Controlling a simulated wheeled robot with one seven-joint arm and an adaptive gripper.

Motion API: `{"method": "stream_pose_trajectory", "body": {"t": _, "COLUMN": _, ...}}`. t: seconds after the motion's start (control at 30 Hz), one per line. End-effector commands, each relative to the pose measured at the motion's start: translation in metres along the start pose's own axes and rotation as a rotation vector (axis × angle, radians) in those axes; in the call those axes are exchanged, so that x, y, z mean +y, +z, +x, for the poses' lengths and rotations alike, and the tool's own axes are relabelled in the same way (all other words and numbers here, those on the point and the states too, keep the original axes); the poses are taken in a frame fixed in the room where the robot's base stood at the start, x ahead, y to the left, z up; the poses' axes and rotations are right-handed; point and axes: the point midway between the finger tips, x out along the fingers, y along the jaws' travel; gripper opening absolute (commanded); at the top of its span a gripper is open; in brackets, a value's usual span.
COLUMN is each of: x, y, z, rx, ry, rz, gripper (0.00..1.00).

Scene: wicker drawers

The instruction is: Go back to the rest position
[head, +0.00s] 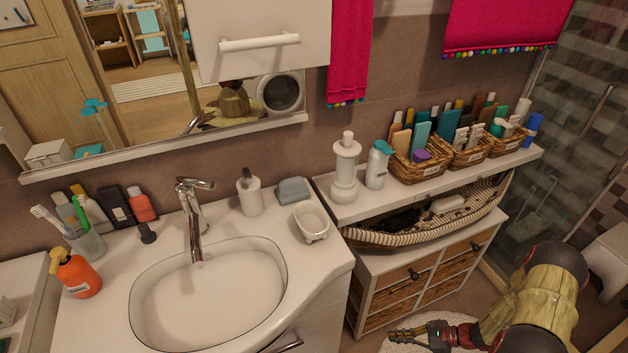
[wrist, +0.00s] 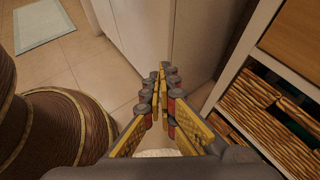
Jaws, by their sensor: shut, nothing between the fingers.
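My gripper (head: 396,335) is low at the bottom of the head view, in front of the white cabinet with wicker drawers (head: 377,317). Its fingers are together and empty, pointing left. In the wrist view my gripper (wrist: 166,72) also shows with its fingertips close together and nothing between them. The cabinet's wicker drawers (wrist: 262,108) are at the right of that view, beside the fingers and apart from the tips. Dark handles (head: 414,274) show on the drawer fronts.
A washbasin (head: 210,300) with a faucet (head: 192,215) is at left. Wicker baskets (head: 420,170) of bottles stand on the shelf (head: 350,212). A boat-shaped basket (head: 385,240) lies below it. A glass shower wall (head: 560,140) is at right. Tiled floor (wrist: 85,75) is open at left in the wrist view.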

Motion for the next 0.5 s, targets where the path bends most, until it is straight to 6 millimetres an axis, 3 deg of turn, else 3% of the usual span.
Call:
{"method": "stream_pose_trajectory", "body": {"t": 0.03, "x": 0.000, "y": 0.022, "z": -0.012, "rx": 0.026, "ry": 0.046, "rz": -0.057, "gripper": 0.00}}
{"method": "stream_pose_trajectory", "body": {"t": 0.1, "x": 0.005, "y": 0.046, "z": -0.026, "rx": 0.059, "ry": 0.111, "rz": -0.129, "gripper": 0.00}}
{"method": "stream_pose_trajectory", "body": {"t": 0.5, "x": 0.033, "y": 0.172, "z": -0.101, "rx": 0.270, "ry": 0.421, "rz": -0.532, "gripper": 0.00}}
